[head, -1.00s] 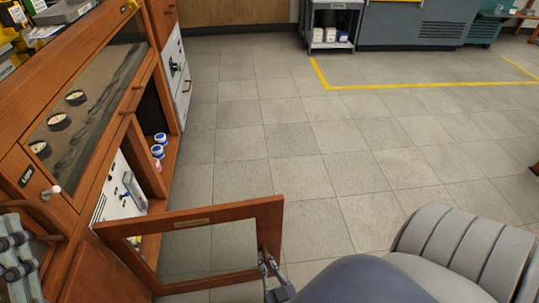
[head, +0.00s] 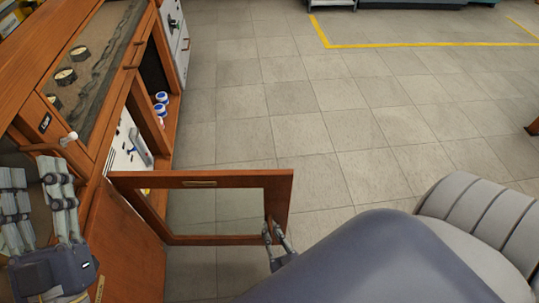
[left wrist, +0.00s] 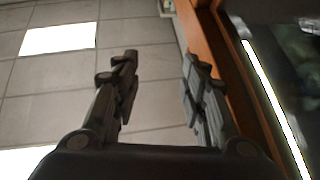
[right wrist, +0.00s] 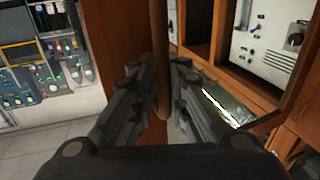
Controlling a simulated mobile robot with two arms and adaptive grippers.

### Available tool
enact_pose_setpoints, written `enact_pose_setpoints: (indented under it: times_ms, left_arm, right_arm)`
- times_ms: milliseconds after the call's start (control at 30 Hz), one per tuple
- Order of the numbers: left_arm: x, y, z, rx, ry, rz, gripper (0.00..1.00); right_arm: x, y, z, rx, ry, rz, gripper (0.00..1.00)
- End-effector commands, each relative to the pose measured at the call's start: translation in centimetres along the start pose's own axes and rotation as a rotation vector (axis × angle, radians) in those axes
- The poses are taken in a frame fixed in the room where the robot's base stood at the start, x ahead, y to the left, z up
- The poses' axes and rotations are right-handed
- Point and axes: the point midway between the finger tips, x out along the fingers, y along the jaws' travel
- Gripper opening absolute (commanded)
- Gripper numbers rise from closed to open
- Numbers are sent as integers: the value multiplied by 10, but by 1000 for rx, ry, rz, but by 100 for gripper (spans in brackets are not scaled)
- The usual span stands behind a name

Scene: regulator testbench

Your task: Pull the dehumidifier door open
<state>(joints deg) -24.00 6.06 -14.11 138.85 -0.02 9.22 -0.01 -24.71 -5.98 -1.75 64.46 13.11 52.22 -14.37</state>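The dehumidifier door (head: 228,180), a wooden frame around a clear pane, stands swung out from the wooden cabinet (head: 135,250) in the head view, roughly square to its front. My right gripper (head: 271,230) is at the door's free right edge. In the right wrist view, the fingers (right wrist: 162,85) lie close on both sides of the door's thin brown edge (right wrist: 158,35) and appear shut on it. My left gripper (head: 38,190) is at the far left, beside the cabinet. Its fingers are apart with nothing between them in the left wrist view (left wrist: 155,90).
Blue-capped jars (head: 161,103) sit inside the open cabinet, near a white panel (head: 128,150). The tiled floor (head: 310,110) beyond the door is clear.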

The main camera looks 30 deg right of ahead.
Motion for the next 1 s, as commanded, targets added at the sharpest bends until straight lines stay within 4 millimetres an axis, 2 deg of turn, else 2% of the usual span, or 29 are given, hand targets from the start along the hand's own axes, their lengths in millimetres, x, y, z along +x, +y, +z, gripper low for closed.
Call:
enact_pose_setpoints:
  times_ms: [33,67,400,567,1000]
  left_arm:
    - [0,0,0,0,0,0,40]
    - [0,0,0,0,0,0,40]
    - [0,0,-2,-1,5,1,40]
    - [0,0,-1,-1,4,1,40]
    - [0,0,-1,0,2,0,40]
  right_arm:
    - [-1,4,1,-3,-1,6,27]
    - [-1,4,1,-3,-1,5,30]
    - [0,0,0,-1,-2,-1,30]
    - [-1,0,-7,-1,-1,-1,30]
    - [-1,1,-60,-1,-1,1,30]
